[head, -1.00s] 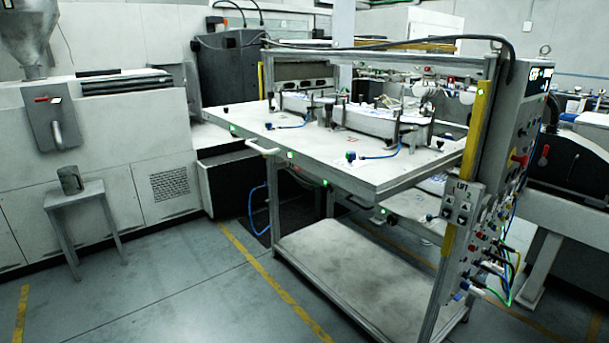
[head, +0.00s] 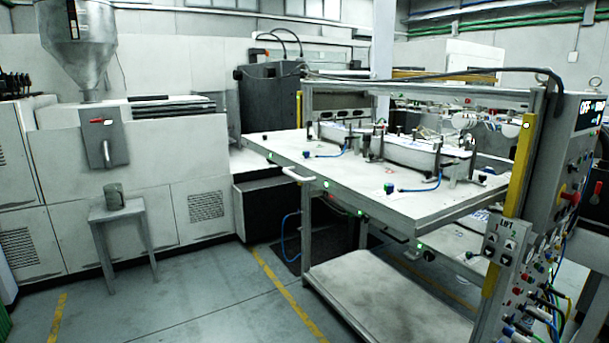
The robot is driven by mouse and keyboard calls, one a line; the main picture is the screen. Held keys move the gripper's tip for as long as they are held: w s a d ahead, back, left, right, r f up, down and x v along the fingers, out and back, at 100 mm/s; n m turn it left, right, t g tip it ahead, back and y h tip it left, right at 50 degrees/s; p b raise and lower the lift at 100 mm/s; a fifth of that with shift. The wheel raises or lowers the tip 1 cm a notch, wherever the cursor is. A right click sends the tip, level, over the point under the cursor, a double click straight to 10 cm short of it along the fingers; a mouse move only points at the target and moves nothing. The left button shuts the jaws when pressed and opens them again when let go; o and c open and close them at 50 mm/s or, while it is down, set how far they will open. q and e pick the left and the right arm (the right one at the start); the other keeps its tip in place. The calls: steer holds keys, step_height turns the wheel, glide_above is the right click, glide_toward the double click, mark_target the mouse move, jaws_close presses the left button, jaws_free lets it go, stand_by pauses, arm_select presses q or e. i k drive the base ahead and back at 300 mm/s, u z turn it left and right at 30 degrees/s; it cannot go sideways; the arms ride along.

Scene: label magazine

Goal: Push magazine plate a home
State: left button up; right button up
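The label magazine stands right of centre as a metal frame on posts. A large flat plate (head: 350,180), which looks like the magazine plate, sticks out of the frame toward the left and front. It has a white bar handle (head: 298,174) on its front-left edge. White label stacks in holders (head: 410,152) and blue hoses sit on top of it. I cannot read a letter on the plate. A second, lower plate (head: 448,240) shows partly beneath it, mostly hidden. Neither of my grippers is in view.
A control panel (head: 573,190) with buttons and cables and a LIFT box (head: 506,241) are on the frame's right side. A bare lower shelf (head: 390,295) lies near the floor. A stool with a metal cup (head: 114,196) stands left. The floor (head: 200,300) in front is clear.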

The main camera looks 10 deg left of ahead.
mark_target(348, 176)
steer(key=z, duration=0.3)
steer(key=i, duration=0.9)
steer(key=z, duration=0.15)
